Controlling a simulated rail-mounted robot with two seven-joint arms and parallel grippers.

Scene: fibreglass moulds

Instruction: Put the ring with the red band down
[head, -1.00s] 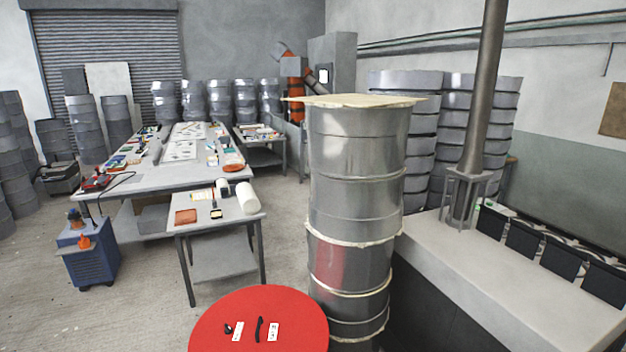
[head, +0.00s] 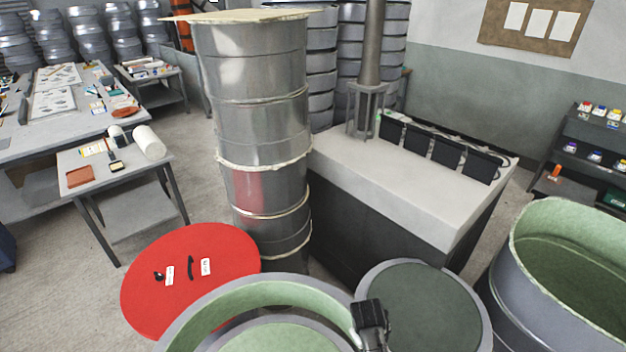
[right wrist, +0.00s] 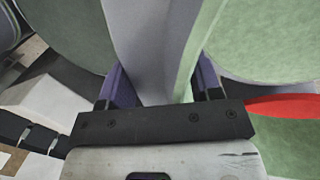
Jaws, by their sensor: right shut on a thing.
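A large ring (head: 245,290), grey outside and pale green inside, shows at the bottom of the head view, partly cut off by the frame. My right gripper (head: 368,335) is at its right side. In the right wrist view, my right gripper (right wrist: 160,90) is shut on the ring's wall (right wrist: 185,60), with one finger on each side. No red band shows clearly on the ring. A red strip shows at the right of the wrist view; I cannot tell whether it belongs to the ring. My left gripper is not in view.
A round red table (head: 215,245) with small items lies beyond the ring. A tall stack of metal drums (head: 265,120) stands behind. A round dark-green-topped mould (head: 425,305) is right of the gripper, and an open green-lined mould (head: 575,255) farther right. A white-topped bench (head: 400,180) stands behind.

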